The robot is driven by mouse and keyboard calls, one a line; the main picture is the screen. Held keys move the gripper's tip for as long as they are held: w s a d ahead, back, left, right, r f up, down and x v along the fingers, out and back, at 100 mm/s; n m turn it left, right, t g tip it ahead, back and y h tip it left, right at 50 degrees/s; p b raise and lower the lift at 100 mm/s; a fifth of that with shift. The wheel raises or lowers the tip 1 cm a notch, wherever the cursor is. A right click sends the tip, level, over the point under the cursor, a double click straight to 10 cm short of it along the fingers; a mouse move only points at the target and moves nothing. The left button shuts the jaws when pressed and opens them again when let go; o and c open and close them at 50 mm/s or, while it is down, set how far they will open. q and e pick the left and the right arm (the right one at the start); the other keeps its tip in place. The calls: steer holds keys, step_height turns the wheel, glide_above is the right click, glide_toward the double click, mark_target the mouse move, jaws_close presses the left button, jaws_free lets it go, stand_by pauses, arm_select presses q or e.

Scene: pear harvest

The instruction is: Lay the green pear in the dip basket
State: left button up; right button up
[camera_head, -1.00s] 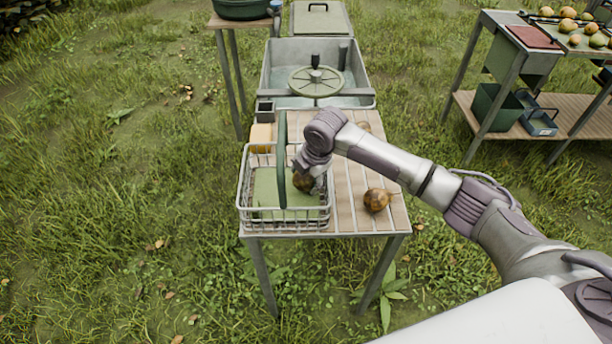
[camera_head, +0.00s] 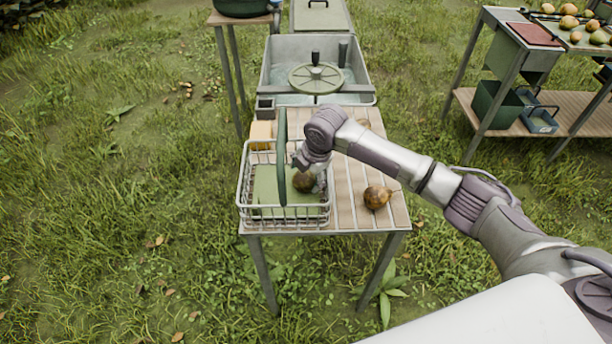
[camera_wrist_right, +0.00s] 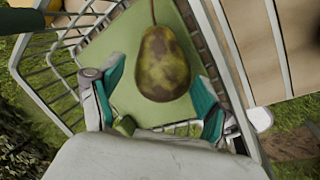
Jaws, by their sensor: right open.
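The pear, green with brown mottling (camera_wrist_right: 165,65), lies on the green pad inside the wire dip basket (camera_head: 284,226). In the head view it shows as a brownish round shape (camera_head: 304,181) at the basket's right side, partly hidden by my right gripper (camera_head: 312,172). In the wrist view my right gripper (camera_wrist_right: 157,92) is open, its teal-lined fingers on either side of the pear's wide end, with a gap visible at each side. The basket's green handle (camera_head: 282,155) stands upright just left of the gripper. My left gripper is not in view.
A second, brown pear (camera_head: 376,197) lies on the slatted table (camera_head: 350,215) right of the basket. A yellow block (camera_head: 261,133) sits behind the basket. A water-filled sink (camera_head: 269,72) stands at the back. A fruit stand (camera_head: 494,18) is at the far right.

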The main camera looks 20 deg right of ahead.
steer(key=v, duration=1.2)
steer(key=shift+b, duration=0.4)
steer(key=shift+r, duration=0.1)
